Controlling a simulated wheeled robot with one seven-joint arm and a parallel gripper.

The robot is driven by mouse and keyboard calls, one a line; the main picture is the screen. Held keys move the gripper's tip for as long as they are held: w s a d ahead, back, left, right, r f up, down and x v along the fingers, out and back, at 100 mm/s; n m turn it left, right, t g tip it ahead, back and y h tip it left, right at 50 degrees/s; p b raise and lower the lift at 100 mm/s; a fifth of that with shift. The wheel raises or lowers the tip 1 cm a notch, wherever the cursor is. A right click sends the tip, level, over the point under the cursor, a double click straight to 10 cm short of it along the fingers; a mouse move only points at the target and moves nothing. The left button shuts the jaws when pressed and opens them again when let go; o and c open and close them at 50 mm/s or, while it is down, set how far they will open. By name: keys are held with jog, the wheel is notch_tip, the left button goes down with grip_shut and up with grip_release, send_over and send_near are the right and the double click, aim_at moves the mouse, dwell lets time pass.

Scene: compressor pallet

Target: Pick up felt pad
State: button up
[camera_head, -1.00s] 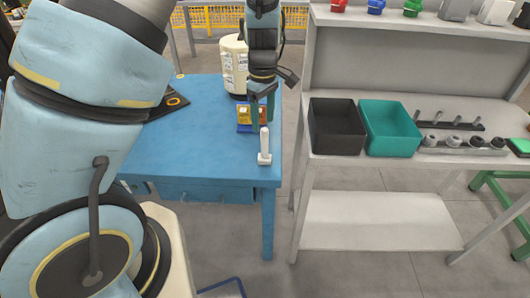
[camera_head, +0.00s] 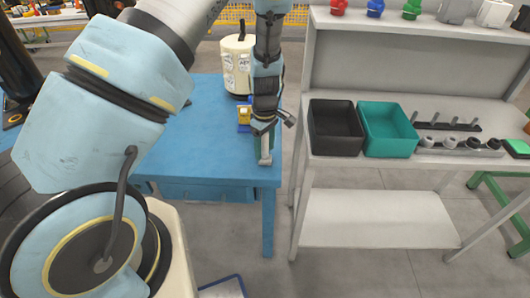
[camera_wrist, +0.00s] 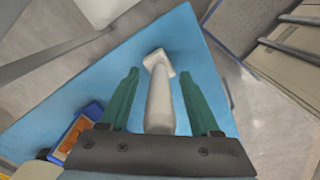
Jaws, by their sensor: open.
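A white piece with a slim upright handle and a square base stands near the front right corner of the blue table; I take it for the felt pad (camera_wrist: 160,98). In the head view the felt pad (camera_head: 265,158) is mostly hidden behind my gripper. My gripper (camera_wrist: 160,76) is open, with its two green fingers on either side of the handle. Gaps show between the handle and both fingers. In the head view my gripper (camera_head: 263,145) points down over the pad.
A blue and yellow-orange box (camera_head: 244,116) stands behind the gripper on the blue table (camera_head: 200,150). A white cylinder (camera_head: 237,62) stands farther back. To the right, a grey shelf holds a black bin (camera_head: 335,128) and a teal bin (camera_head: 388,130). The table's front left is clear.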

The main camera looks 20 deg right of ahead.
grip_shut()
dwell(0.5)
